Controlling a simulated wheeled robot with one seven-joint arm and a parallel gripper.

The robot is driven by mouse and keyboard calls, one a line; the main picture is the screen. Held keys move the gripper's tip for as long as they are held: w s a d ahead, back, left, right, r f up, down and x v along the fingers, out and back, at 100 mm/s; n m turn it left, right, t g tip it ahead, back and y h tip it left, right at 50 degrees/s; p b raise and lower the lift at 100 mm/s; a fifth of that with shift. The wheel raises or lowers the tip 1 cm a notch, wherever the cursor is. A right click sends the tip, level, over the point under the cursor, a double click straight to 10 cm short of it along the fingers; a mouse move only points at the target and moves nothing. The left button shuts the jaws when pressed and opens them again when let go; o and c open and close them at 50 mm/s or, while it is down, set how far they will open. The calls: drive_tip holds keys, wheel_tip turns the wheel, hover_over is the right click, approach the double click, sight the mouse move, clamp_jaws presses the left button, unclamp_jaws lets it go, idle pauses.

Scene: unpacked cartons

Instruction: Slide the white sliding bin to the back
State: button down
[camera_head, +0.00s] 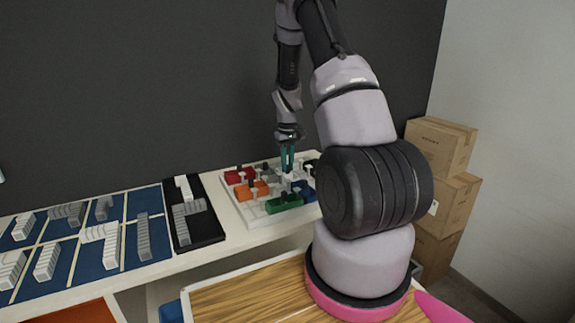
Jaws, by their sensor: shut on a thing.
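A white board (262,222) on the shelf carries several small coloured bins with upright knobs. My gripper (288,170) reaches down over the board with its teal fingers close together. It is shut on the white sliding bin (290,178), near the board's middle right. The fingers and neighbouring bins partly hide the white bin, and its exact place along its track is hard to tell.
A red bin (240,175), an orange bin (251,190), a green bin (284,203) and a blue bin (304,190) sit close around. A black tray (208,228) lies to the left. Cartons (440,146) are stacked at right.

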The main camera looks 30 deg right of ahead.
idle(0.3)
drive_tip(key=w, duration=0.6)
drive_tip(key=shift+w+a+r, duration=0.1)
drive_tip(key=shift+w, duration=0.15)
drive_tip(key=c, duration=0.8)
unclamp_jaws()
drive_tip(key=shift+w, duration=0.1)
wheel_tip(320, 180, up, 11)
